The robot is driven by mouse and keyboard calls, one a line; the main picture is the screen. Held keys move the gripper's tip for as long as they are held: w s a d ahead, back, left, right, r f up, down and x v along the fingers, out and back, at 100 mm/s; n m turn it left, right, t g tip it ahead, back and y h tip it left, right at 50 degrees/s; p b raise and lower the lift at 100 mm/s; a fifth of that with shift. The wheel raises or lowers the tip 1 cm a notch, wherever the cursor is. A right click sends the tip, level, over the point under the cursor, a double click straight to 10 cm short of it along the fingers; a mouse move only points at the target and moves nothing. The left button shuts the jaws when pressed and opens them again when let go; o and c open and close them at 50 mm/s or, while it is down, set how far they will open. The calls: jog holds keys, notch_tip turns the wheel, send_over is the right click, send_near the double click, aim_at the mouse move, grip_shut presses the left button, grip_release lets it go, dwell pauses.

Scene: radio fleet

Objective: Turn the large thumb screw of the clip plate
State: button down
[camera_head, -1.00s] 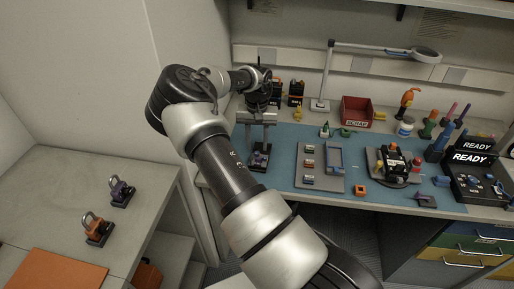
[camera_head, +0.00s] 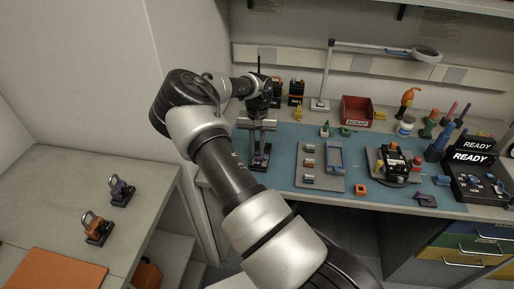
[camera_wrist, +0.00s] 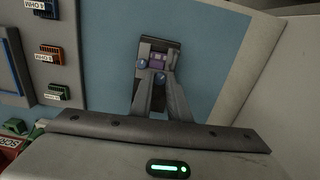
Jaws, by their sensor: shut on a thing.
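The clip plate (camera_wrist: 152,50) is a dark plate with a purple block and blue round screw heads, lying on the blue mat. In the head view the clip plate (camera_head: 259,166) is at the mat's left end, partly hidden by my gripper (camera_head: 260,148). In the wrist view my gripper (camera_wrist: 160,84) reaches over it from below, its fingertips close together on a blue thumb screw (camera_wrist: 160,78). A second blue screw head (camera_wrist: 143,64) shows to the upper left, clear of the fingers. I cannot tell the screws' sizes or turn angle surely.
A grey tray with small labelled modules (camera_head: 309,182) lies right of the clip plate. Further right are a round fixture (camera_head: 376,170) and a READY box (camera_head: 470,170). A red scrap bin (camera_head: 357,109) stands behind. Bare mat surrounds the clip plate's right side.

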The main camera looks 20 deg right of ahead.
aim_at(257, 152)
jog(key=shift+s+f+m+b, duration=0.1)
jog(key=shift+f+m+b, duration=0.1)
jog(key=shift+m+b, duration=0.25)
jog(key=shift+r, duration=0.1)
jog(key=c, duration=1.7)
grip_release()
jog(key=shift+o, duration=0.2)
jog(key=shift+r, duration=0.1)
notch_tip(257, 152, up, 17)
jog(key=shift+r, duration=0.2)
